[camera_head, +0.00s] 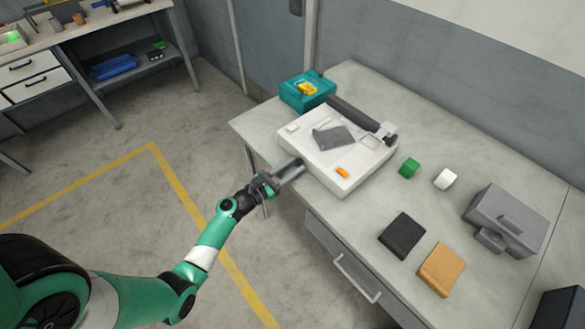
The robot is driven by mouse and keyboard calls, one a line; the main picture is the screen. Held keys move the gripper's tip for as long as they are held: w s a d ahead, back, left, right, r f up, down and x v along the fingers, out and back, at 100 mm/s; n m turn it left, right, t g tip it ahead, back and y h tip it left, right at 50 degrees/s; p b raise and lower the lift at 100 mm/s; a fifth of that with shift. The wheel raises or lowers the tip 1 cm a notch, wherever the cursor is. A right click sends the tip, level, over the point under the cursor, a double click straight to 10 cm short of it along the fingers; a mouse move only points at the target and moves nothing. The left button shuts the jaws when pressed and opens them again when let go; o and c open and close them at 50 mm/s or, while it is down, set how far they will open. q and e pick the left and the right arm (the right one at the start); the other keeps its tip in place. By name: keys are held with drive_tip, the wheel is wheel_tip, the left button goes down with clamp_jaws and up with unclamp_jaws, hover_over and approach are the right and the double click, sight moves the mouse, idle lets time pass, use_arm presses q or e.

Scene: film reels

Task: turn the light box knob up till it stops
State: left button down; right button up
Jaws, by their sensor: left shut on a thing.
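The light box (318,152) is a white, low box on the grey workbench, with a dark grey plate (334,137) and an orange piece (343,172) on it. My left gripper (298,170) reaches in from the left to the front-left side of the box. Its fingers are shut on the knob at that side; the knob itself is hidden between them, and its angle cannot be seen. My right gripper is not in view.
A teal bin (307,92) stands behind the box. Green (409,168) and white (446,179) rolls, a black block (402,235), a tan block (440,269) and a grey device (506,220) stand to the right. A drawer handle (357,279) sticks out below the bench edge.

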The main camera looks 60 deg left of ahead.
use_arm(q)
drive_tip(key=shift+m+b, duration=0.65)
drive_tip(key=shift+m, duration=1.25)
drive_tip(key=c, duration=0.6)
unclamp_jaws()
drive_tip(key=p+v, duration=0.1)
drive_tip(key=v, duration=1)
drive_tip(key=shift+s, duration=0.3)
